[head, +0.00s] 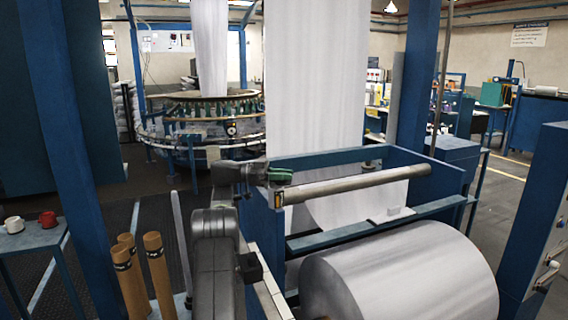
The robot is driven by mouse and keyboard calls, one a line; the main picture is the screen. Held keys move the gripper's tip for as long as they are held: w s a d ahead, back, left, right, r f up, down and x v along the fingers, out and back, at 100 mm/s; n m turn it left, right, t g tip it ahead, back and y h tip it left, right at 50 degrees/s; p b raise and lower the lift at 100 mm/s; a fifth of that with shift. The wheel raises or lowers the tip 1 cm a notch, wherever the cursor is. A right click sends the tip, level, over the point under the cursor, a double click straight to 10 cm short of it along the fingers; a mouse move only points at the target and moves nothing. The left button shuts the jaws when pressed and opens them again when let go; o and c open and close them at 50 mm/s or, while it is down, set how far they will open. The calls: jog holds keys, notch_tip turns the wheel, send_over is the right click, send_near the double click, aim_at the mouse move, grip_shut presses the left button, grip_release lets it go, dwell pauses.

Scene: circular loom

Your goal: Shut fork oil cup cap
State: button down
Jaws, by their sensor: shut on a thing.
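My gripper (268,173) is small in the head view, at the left end of the steel roller above the blue take-up frame. It looks shut at a green piece (279,176) beside the roller's end. The green piece seems to be the oil cup cap, but the cup and its hinge are hidden or too small to make out. I cannot tell how far the cap is tilted. My grey arm rises from the bottom of the view, to the left of the frame.
The steel roller (360,181) spans the blue frame (330,240), above a large white fabric roll (400,280). Brown tubes (158,270) stand at the lower left. The circular loom (205,125) stands behind.

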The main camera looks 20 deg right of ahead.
jog(key=shift+s+a+r+m+g+y+p, duration=0.15)
jog(key=shift+r+m+g+y+p, duration=0.45)
jog(key=shift+p, duration=0.8)
jog(key=shift+f, duration=0.5)
jog(key=c, duration=1.3)
grip_release()
jog(key=shift+a, duration=0.2)
jog(key=shift+o, duration=0.2)
jog(key=shift+d+f, duration=0.1)
jog(key=shift+d+f+n+h+b, duration=0.1)
jog(key=shift+f+n+h+b, duration=0.2)
jog(key=shift+b, duration=0.9)
jog(key=shift+t+h+b, duration=0.3)
jog(key=shift+t+b, duration=0.3)
jog(key=shift+b, duration=0.45)
jog(key=shift+w+d+r+n+t+b, duration=0.1)
jog(key=shift+w+n+t+b, duration=0.15)
jog(key=shift+n+b, duration=0.5)
